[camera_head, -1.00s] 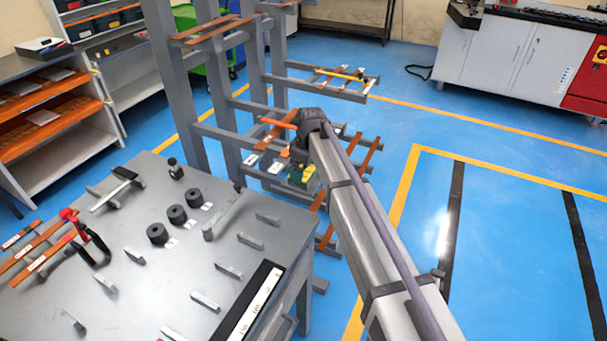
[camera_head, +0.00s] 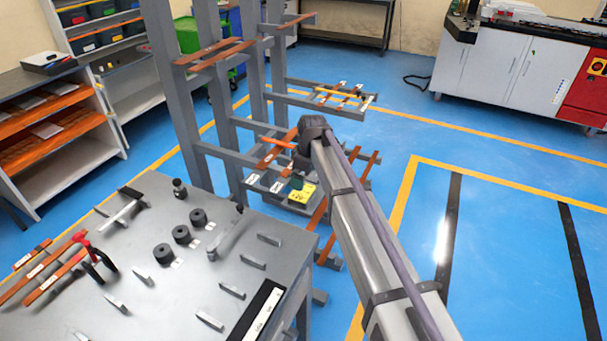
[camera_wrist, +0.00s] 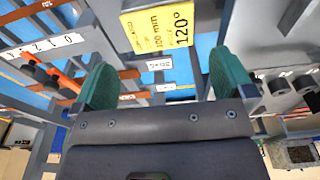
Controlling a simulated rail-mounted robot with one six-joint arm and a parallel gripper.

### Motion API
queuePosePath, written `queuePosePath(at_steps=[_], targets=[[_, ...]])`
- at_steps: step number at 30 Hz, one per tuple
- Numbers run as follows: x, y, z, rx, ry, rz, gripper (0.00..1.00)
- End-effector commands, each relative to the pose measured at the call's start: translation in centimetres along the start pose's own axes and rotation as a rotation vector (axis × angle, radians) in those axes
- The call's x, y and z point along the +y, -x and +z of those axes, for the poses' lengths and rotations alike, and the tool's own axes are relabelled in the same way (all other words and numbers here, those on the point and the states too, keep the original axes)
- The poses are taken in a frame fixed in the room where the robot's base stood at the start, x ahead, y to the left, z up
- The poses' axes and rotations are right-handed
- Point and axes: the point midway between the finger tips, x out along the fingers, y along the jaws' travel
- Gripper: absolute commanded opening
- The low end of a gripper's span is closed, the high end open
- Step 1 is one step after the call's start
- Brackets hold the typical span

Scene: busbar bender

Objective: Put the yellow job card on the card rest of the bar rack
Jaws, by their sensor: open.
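The yellow job card (camera_head: 301,194) is at the low front of the bar rack (camera_head: 218,125), beside white labels on a grey ledge (camera_head: 262,190) that looks like the card rest. In the wrist view the card (camera_wrist: 158,28) shows "100 mm" and "120°" and lies beyond my fingertips, apart from them. My gripper (camera_wrist: 162,58) is open, with its green fingers wide apart and nothing between them. In the head view my gripper (camera_head: 297,183) is just above the card, partly hidden by my wrist. The card's lower edge contact is not clear.
Copper bars (camera_head: 375,165) lie on the rack arms around my gripper. A grey workbench (camera_head: 130,300) with black cylinders and red-handled pliers (camera_head: 85,250) stands at the left. Blue floor (camera_head: 500,270) is open at the right.

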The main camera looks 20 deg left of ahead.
Motion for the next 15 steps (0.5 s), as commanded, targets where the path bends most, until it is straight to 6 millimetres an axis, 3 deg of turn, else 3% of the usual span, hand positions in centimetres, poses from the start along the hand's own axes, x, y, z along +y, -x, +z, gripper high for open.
queuePosePath(at_steps=[1, 6, 15], targets=[[0.0, 2.9, -0.2, 0.000, 0.000, 0.000, 1.00], [0.0, 6.1, -0.1, 0.000, 0.000, 0.000, 1.00], [0.0, 6.1, 0.0, 0.000, 0.000, 0.000, 1.00]])
